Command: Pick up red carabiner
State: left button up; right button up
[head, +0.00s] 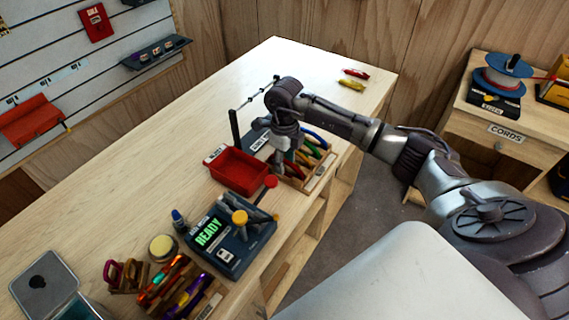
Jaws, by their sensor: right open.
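My right arm reaches in from the right, and its open gripper (280,158) points down over a wooden rack (322,176) on the workbench. The rack holds several coloured curved pieces that look like carabiners. A red one (294,170) is nearest the gripper and partly hidden behind its fingers. A yellow one (305,158), a green one (311,148) and a blue one (316,137) stand behind it. I cannot tell whether the fingers touch the red piece. My left gripper is out of view.
A red tray (239,171) stands just left of the gripper, with a thin dark post (234,129) behind it. A device reading READY (229,235) is in front. Red (356,73) and yellow (351,85) items lie at the far end.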

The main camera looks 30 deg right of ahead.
grip_shut()
jog(key=shift+r, duration=0.15)
jog(key=shift+r+b, duration=0.5)
jog(key=shift+r, duration=0.05)
notch_tip(320, 180, up, 3)
jog(key=shift+w+f+b, duration=0.1)
jog(key=shift+f+b, duration=0.05)
jog(key=shift+b, duration=0.6)
jog(key=s+d+r+b, duration=0.3)
jog(key=s+d+r, duration=0.2)
jog(key=s, duration=0.5)
jog(key=shift+s+d+r+b, duration=0.3)
jog(key=shift+r+b, duration=0.1)
jog(key=shift+r, duration=0.6)
